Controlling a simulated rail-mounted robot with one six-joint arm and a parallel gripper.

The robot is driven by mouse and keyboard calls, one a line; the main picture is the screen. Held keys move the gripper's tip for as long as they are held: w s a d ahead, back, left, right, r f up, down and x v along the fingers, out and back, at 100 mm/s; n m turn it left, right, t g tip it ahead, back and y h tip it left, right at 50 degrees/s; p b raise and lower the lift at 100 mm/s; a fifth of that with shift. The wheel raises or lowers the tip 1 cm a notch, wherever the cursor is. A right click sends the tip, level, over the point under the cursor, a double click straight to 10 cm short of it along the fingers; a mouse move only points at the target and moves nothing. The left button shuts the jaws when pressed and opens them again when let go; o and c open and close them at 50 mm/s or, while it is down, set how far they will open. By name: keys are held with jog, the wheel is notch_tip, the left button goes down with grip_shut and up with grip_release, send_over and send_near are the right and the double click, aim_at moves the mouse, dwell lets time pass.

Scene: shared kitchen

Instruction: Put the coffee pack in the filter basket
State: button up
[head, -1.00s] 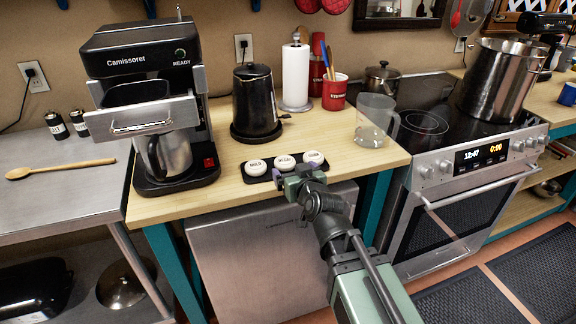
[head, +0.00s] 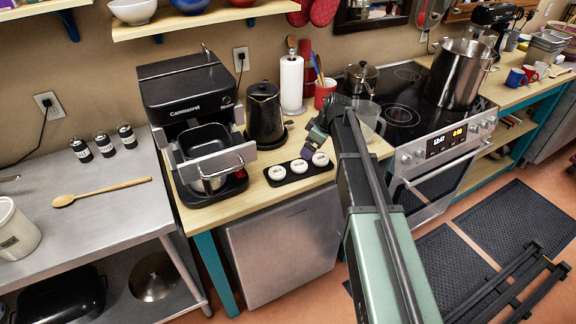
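Three round white coffee packs (head: 298,166) sit in a row on a black tray (head: 290,177) at the front of the wooden counter. Their labels are too small to read now. The black coffee maker (head: 185,95) stands to their left, with its filter basket (head: 205,143) pulled out at the front and the metal handle facing me. The inside of the basket looks dark, and no pack shows in it. A metal carafe (head: 207,182) sits below. My gripper (head: 315,138) is above the counter just behind the right end of the tray, partly hidden by my arm; its finger gap is unclear.
A clear jug (head: 369,116) is right of my gripper. The stove (head: 405,110) is further right. A wooden spoon (head: 100,192) lies on the steel table.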

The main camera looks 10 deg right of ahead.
jog(key=b, duration=0.6)
send_over(299, 164)
jog(key=s+d, duration=0.1)
jog(key=d, duration=0.1)
jog(key=f, duration=0.5)
jog(key=shift+s+d+f, duration=0.15)
jog(key=shift+s+f, duration=0.05)
jog(key=shift+f, duration=0.05)
jog(key=shift+a+p, duration=0.2)
jog(key=shift+p, duration=0.1)
jog(key=b+x, duration=0.4)
jog(key=shift+f, duration=0.35)
jog(key=shift+w+a+f+b, duration=0.2)
jog(key=shift+f+b, duration=0.1)
jog(key=shift+b, duration=0.2)
jog(key=shift+r, duration=0.3)
jog(key=c, duration=1)
jog(key=shift+c, duration=0.2)
jog(key=shift+r+p, duration=0.1)
jog(key=shift+p, duration=0.25)
